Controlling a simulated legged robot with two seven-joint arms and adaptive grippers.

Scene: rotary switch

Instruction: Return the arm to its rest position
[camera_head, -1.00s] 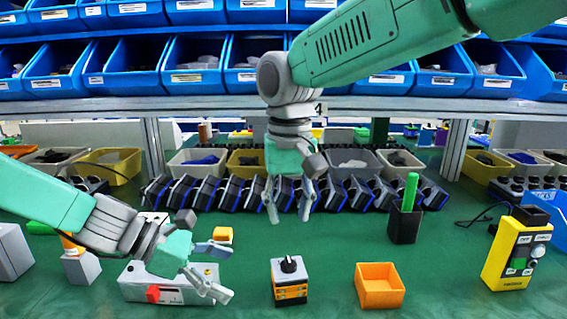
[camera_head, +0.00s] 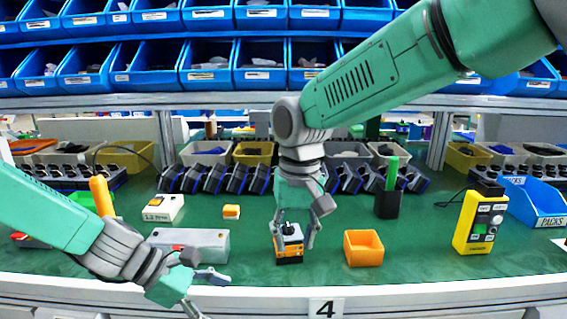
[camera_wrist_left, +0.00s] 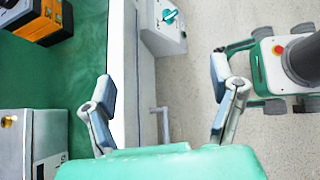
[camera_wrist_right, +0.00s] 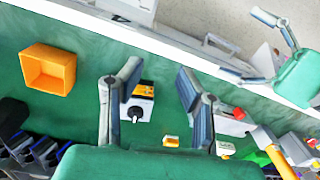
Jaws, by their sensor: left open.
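The rotary switch (camera_head: 289,246), a small orange and grey box with a black knob on top, stands upright on the green table. My right gripper (camera_head: 294,232) is over it, fingers apart and pointing down. In the right wrist view the switch (camera_wrist_right: 139,103) shows between the spread fingers of my right gripper (camera_wrist_right: 155,105), nearer one finger; I cannot tell whether they touch. My left gripper (camera_head: 205,292) is at the table's front edge. In the left wrist view my left gripper (camera_wrist_left: 165,105) is open and empty, over the edge and floor.
An orange bin (camera_head: 363,249) stands right of the switch, and a grey box (camera_head: 190,244) left of it. A yellow control box (camera_head: 480,220) and a black cup (camera_head: 388,205) are farther right. Blue shelf bins (camera_head: 262,60) line the back. The table's front edge (camera_head: 450,290) is close.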

